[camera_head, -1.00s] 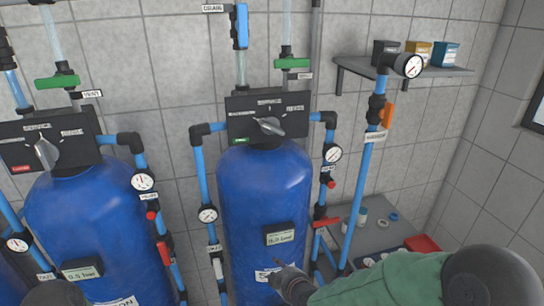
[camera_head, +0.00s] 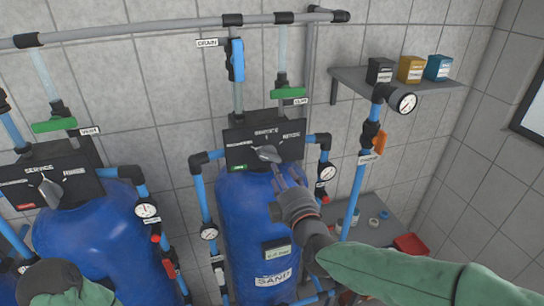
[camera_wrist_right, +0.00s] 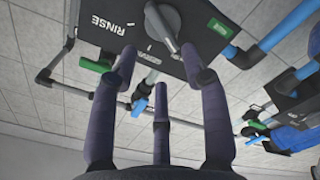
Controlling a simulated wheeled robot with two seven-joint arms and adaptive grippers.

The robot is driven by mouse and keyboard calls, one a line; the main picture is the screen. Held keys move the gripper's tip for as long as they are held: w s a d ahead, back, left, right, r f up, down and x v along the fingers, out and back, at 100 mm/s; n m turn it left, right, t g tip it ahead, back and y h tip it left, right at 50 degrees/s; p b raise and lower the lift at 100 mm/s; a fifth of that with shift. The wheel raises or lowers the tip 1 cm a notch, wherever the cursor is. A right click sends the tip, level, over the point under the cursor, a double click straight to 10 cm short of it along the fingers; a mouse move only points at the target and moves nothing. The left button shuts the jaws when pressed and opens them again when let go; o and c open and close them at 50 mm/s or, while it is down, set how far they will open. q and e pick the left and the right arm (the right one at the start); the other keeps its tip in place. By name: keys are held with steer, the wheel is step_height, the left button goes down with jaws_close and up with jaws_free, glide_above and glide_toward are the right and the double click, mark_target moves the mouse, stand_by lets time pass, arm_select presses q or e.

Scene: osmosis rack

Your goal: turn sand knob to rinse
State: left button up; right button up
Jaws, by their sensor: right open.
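The sand knob (camera_head: 268,153) is a grey lever handle on the black valve head (camera_head: 238,140) of the middle blue tank (camera_head: 240,210), which bears a "SAND" label. The knob also shows in the right wrist view (camera_wrist_right: 161,25), near the white "RINSE" lettering (camera_wrist_right: 112,24). My right gripper (camera_head: 281,178) is just below and in front of the knob. Its fingers (camera_wrist_right: 160,62) are spread and empty, two of them flanking the knob's near end; contact is unclear.
A second blue tank (camera_head: 100,235) with its own knob (camera_head: 50,188) stands left. Blue pipes with gauges (camera_head: 326,172) flank the sand tank. A green valve handle (camera_head: 289,93) is above the head. A shelf (camera_head: 360,88) with small boxes is at right.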

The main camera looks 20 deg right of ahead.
mark_target(272, 158)
steer(key=w+p, duration=0.1)
steer(key=w, duration=0.7)
steer(key=shift+w+a+f, duration=0.1)
steer(key=shift+w, duration=0.05)
jaws_close()
